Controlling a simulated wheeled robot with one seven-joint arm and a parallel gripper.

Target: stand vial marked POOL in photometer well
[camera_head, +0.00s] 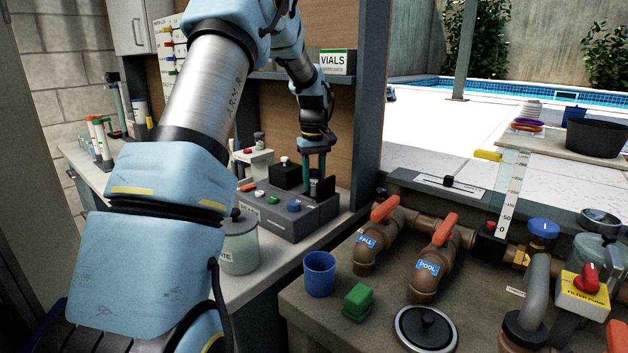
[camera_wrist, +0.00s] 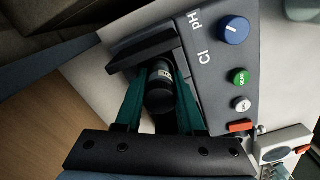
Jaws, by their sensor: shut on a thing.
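The photometer (camera_head: 296,221) is a dark grey box on the bench, with coloured buttons and a blue knob; its panel (camera_wrist: 218,75) reads pH and Cl in the wrist view. My gripper (camera_head: 315,182) points down over its right-hand part. In the wrist view the green fingers of my gripper (camera_wrist: 160,82) are shut on a small vial with a black cap (camera_wrist: 160,97) and a pale label. The label is too small to read, so I cannot confirm POOL. The vial's lower end and the well are hidden, so I cannot tell how deep it sits.
A black block with a white knob (camera_head: 286,173) stands beside my gripper. A lidded canister (camera_head: 240,243) stands in front of the photometer. A blue cup (camera_head: 319,273), a green block (camera_head: 357,302) and brown pipes (camera_head: 428,272) are on the right-hand counter. A VIALS box (camera_head: 337,62) is on the shelf.

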